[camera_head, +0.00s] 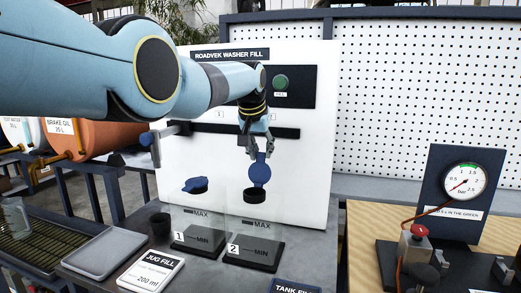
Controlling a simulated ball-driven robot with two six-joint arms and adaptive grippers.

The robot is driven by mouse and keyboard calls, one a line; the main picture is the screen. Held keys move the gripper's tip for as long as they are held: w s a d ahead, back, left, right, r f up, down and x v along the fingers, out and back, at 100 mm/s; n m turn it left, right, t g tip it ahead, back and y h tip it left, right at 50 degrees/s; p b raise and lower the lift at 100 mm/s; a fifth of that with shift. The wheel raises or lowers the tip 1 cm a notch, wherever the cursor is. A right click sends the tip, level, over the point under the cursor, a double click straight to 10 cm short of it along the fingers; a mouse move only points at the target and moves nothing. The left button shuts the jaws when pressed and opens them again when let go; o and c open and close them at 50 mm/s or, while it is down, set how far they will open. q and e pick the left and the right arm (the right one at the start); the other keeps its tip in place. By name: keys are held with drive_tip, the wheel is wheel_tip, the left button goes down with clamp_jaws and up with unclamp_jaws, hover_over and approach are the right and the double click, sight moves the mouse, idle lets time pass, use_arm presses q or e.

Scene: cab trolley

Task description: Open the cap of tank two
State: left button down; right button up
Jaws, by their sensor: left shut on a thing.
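Tank two (257,234) is a clear tank marked 2 in front of the white washer-fill board. Its dark round neck (255,195) is uncovered on top. Its blue cap (260,172) stands upright above the neck. My left gripper (259,153) comes down from above and is shut on the upper edge of this cap. My right gripper is not in view.
Tank one (200,226), with its own blue cap (195,184), stands close to the left of tank two. A horizontal dark bar (285,132) and a green button (281,83) are on the board behind. A dark cup (160,224), a grey tray (103,253) and a gauge stand (452,220) flank the tanks.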

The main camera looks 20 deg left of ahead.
use_arm(q)
drive_tip(key=c, duration=1.5)
unclamp_jaws()
drive_tip(key=shift+w+r, duration=0.15)
drive_tip(key=shift+r, duration=0.15)
drive_tip(key=o, duration=0.4)
drive_tip(key=shift+w+f, duration=0.1)
drive_tip(key=shift+f, duration=0.15)
drive_tip(key=shift+r, duration=0.15)
drive_tip(key=v, duration=1.1)
drive_tip(key=shift+s+r, duration=0.3)
